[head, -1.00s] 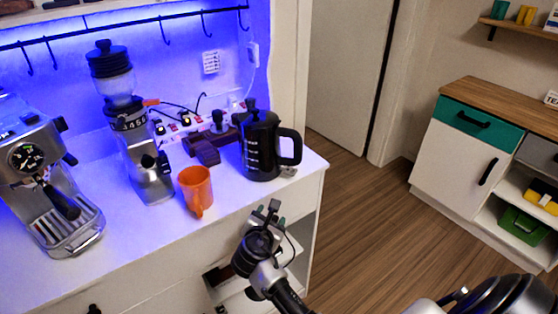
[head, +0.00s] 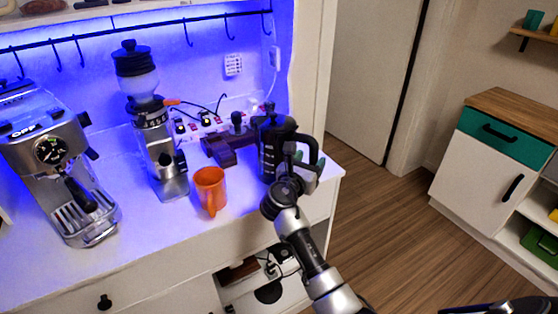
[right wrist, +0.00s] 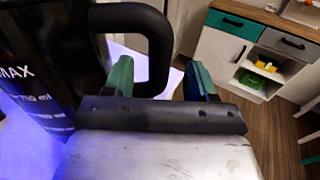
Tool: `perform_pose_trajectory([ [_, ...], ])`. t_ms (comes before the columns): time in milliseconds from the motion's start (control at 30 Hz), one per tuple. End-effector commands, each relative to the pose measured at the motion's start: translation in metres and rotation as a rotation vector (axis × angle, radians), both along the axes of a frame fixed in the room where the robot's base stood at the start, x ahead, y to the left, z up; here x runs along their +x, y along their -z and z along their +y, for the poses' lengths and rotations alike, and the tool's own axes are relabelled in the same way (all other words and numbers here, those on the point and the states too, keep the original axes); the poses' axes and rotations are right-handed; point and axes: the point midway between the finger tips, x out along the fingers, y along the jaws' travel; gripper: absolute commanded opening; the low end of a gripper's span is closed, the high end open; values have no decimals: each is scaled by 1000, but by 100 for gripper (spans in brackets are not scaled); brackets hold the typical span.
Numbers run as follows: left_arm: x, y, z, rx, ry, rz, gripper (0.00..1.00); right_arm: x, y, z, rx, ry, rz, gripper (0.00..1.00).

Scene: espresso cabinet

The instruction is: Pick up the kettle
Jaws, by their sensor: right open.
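The kettle (head: 270,152) is black with a dark loop handle on its right side. It stands upright near the right end of the white counter. My right gripper (head: 307,166) is open at the kettle's handle side, partly covering the kettle's lower right. In the right wrist view, the kettle's body (right wrist: 45,60) fills the left, and its handle (right wrist: 158,50) shows between the two green fingertips of the gripper (right wrist: 160,80). The fingers are apart; I cannot tell whether either touches the handle. My left gripper is not in view.
An orange mug (head: 210,188) stands left of the kettle on the counter (head: 160,235). A coffee grinder (head: 160,150) and an espresso machine (head: 60,165) stand further left. A brown stand (head: 222,150) is behind the mug. Open floor lies to the right.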

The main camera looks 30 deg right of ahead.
Motion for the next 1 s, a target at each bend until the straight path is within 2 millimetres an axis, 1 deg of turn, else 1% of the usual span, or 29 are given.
perform_pose_trajectory([
  [33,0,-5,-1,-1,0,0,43,5,-2,-8,-1,3,2,57],
  [100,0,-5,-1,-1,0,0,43,11,-1,-15,-1,2,1,57],
  [200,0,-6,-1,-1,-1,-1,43,16,0,-23,0,1,0,57],
  [467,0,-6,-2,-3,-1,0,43,17,1,-24,1,0,0,57],
  [567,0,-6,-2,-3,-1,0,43,17,1,-24,1,0,0,43],
  [833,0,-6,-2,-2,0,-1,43,17,1,-24,1,0,0,2],
  [867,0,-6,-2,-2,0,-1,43,17,1,-24,1,0,0,0],
  [1000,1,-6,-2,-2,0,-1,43,17,1,-24,2,0,-1,0],
])
